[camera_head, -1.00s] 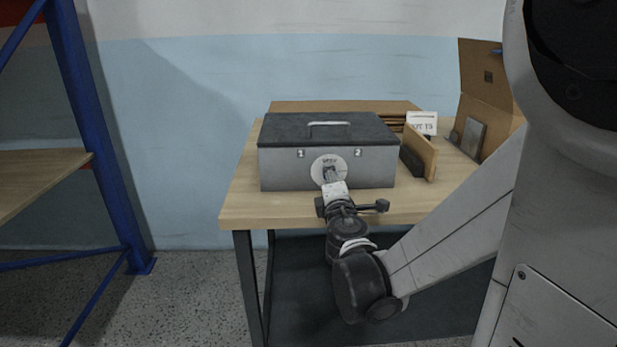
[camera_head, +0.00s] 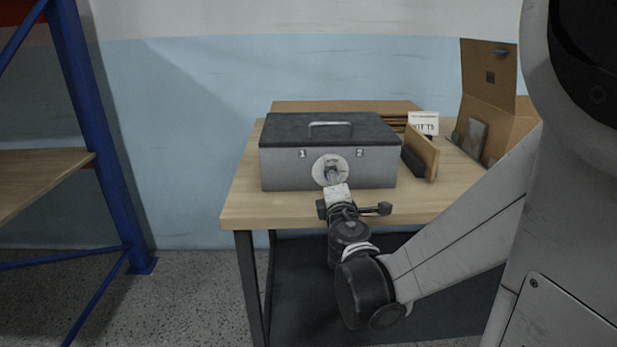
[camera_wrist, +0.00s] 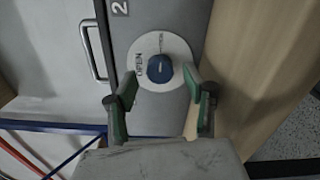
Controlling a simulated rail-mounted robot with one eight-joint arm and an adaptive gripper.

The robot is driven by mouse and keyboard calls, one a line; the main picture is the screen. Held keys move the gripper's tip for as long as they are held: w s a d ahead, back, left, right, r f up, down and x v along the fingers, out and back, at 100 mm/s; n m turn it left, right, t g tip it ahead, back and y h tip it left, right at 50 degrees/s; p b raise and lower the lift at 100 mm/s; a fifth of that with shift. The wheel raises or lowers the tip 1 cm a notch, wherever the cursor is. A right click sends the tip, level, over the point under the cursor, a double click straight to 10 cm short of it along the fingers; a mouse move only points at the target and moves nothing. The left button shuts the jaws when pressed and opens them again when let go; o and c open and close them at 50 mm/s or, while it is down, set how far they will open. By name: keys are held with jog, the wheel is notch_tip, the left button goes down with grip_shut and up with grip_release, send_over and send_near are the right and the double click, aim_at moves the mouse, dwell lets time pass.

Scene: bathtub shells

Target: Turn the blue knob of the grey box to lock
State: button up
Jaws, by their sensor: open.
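The grey box (camera_head: 287,170) with a dark lid and a top handle stands on the wooden table. Its front carries a round white dial plate (camera_head: 317,169). In the wrist view the blue knob (camera_wrist: 159,69) sits at the middle of the white plate (camera_wrist: 145,49), which bears the word OPEN and another small label. My gripper (camera_wrist: 157,82) is open, with its two green-faced fingers apart at the near side of the knob. The fingertips reach about the knob's near edge; I cannot tell whether they touch it. In the head view my gripper (camera_head: 332,178) hides the knob.
The table top (camera_head: 238,205) has bare room left of the box. A brown board (camera_head: 421,158), a white sign (camera_head: 423,122) and an open cardboard box (camera_head: 487,75) stand at the right. A blue shelf frame (camera_head: 92,130) is at the far left.

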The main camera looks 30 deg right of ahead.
jog(key=v, duration=1.1)
jog(key=shift+s+d, duration=0.1)
jog(key=shift+s, duration=0.05)
jog(key=s+a+f+m+g+y, duration=0.5)
jog(key=s+a+m+g+y, duration=0.35)
jog(key=s+a+m, duration=0.6)
notch_tip(320, 180, up, 13)
jog(key=w+d+m+h+p, duration=0.1)
jog(key=w+d+p, duration=0.1)
jog(key=p, duration=1.2)
jog(key=shift+g, duration=0.35)
jog(key=shift+r, duration=0.15)
